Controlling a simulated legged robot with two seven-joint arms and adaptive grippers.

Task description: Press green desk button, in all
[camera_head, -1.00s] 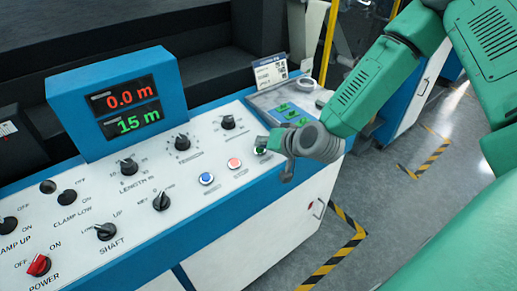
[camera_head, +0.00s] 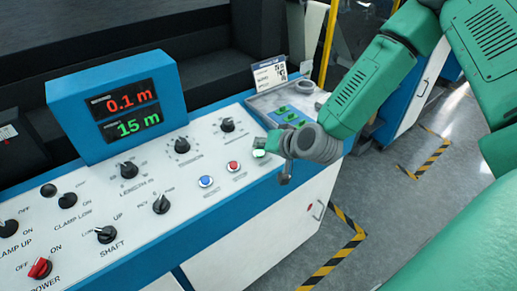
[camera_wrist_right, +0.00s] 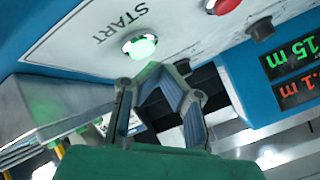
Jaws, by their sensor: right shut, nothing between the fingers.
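The green button (camera_head: 258,154) sits on the sloped white panel, at the right end of a row with a red and a blue button. It glows bright green. In the right wrist view the green button (camera_wrist_right: 140,46) shows in a metal ring beside the word START. My right gripper (camera_head: 267,143) is shut and empty, right by the green button. In the wrist view its fingertips (camera_wrist_right: 154,70) are just below the button, with a small gap showing. My left gripper is out of view.
The red button (camera_head: 233,166) and blue button (camera_head: 206,181) are left of the green one. A blue display box (camera_head: 118,104) reads 0.1 m and 15 m. Several black knobs and a red power knob (camera_head: 40,268) cover the panel. A grey tray (camera_head: 285,100) with green items stands behind my gripper.

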